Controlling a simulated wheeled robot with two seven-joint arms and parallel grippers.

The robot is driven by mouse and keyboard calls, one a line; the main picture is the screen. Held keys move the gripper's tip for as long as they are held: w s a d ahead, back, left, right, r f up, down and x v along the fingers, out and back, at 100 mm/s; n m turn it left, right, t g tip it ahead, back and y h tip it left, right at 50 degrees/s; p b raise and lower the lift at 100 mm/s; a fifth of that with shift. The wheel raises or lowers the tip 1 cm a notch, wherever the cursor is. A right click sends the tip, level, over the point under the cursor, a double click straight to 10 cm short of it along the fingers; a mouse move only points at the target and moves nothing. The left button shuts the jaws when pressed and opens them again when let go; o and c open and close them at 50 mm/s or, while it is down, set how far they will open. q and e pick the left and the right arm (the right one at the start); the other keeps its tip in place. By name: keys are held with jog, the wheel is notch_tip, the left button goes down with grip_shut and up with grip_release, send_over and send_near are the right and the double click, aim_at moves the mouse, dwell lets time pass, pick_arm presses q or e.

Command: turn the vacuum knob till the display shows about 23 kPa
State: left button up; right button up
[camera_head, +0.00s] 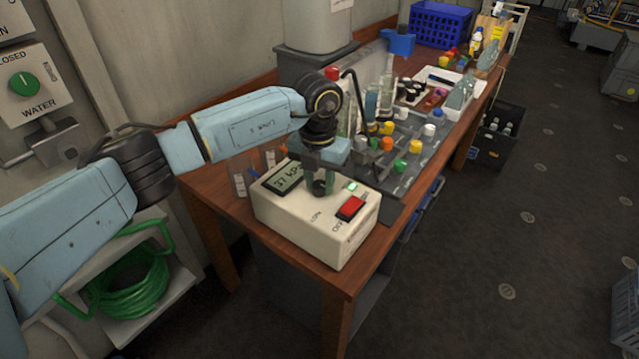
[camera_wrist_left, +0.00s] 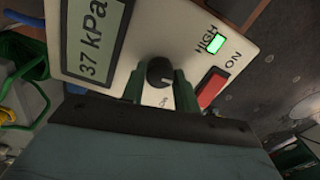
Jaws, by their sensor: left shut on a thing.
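The cream vacuum unit (camera_head: 300,226) stands on the near end of the wooden bench. Its black knob (camera_wrist_left: 160,72) is on the top panel, between the display and the red switch. My left gripper (camera_head: 320,187) reaches down from above and is shut on the knob, with green fingers on either side of it in the left wrist view. The display (camera_wrist_left: 93,45) reads 37 kPa; it also shows in the head view (camera_head: 284,178). A green light (camera_wrist_left: 212,43) marked HIGH is lit. The red switch (camera_head: 351,208) is beside it, near the ON label. My right gripper is not in view.
Several bottles and coloured caps stand in a grey tray (camera_head: 437,158) behind the unit. A blue crate (camera_head: 440,24) is at the bench's far end. A green WATER knob (camera_head: 23,84) is on the left wall.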

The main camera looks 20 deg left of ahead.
aim_at(318, 184)
pick_arm(q)
jog(key=shift+m+b, duration=0.4)
jog(key=shift+m, duration=0.7)
jog(key=shift+r, duration=0.1)
jog(key=o, duration=1)
notch_tip(318, 184, up, 13)
jog(key=shift+w+a+r, duration=0.1)
jog(key=shift+a+r, duration=0.05)
